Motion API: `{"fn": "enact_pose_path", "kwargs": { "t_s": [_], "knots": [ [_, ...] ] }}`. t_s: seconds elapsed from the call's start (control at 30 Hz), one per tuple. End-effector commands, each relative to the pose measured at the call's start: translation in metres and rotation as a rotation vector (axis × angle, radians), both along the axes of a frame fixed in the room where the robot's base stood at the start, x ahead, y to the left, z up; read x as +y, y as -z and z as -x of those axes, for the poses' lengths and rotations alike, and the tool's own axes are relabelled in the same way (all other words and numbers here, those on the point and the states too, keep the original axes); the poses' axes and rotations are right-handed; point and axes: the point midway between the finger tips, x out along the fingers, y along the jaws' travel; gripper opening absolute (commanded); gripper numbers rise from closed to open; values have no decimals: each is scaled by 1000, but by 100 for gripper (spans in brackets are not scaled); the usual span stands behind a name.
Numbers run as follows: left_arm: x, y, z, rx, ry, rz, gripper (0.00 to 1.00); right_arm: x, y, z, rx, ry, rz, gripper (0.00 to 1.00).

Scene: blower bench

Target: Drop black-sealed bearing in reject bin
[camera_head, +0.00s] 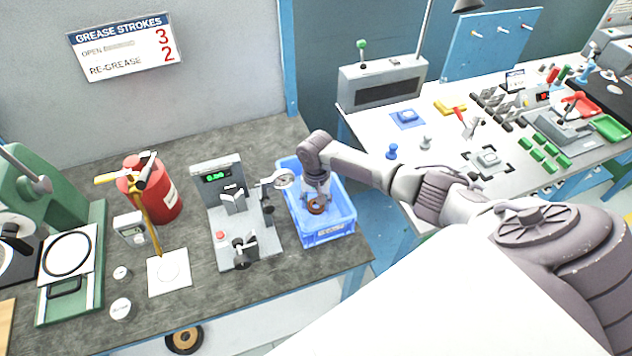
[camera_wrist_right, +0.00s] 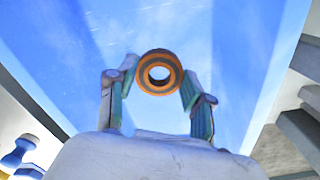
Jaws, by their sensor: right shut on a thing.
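My right gripper (camera_head: 316,200) reaches down into the open blue bin (camera_head: 330,232) in the head view. It is shut on a small ring-shaped bearing (camera_head: 316,208). In the right wrist view the bearing (camera_wrist_right: 159,55) sits between the two fingertips (camera_wrist_right: 153,84); it shows orange rims with a dark grey band between them and an open centre. The bin's blue inner surface (camera_wrist_right: 85,45) lies behind it, with no other object visible in it. Whether the bearing touches the bin floor, I cannot tell. My left gripper is out of view.
A grey gauge stand (camera_head: 228,185) with a green display stands just left of the bin. A red grease can (camera_head: 165,200), a white pad (camera_head: 169,272) and a green press (camera_head: 80,215) are farther left. A white bench (camera_head: 445,140) with several small parts stands to the right.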

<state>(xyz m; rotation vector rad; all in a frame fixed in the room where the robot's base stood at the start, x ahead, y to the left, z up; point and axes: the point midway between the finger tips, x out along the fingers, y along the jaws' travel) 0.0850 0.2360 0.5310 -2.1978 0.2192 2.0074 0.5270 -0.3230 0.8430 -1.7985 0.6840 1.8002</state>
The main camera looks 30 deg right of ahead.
Motion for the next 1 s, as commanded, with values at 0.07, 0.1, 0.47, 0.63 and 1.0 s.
{"fn": "enact_pose_path", "kwargs": {
  "t_s": [0.07,0.1,0.47,0.63,1.0],
  "knots": [
    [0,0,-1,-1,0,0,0,0,0,0,0,0,0,54],
    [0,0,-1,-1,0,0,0,0,0,0,-1,0,-1,61],
    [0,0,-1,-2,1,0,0,0,0,0,0,0,0,80],
    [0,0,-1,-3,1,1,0,0,-7,-1,-1,0,-1,80],
    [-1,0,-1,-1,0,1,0,0,-80,-1,-4,-1,0,80]
  ]
}}
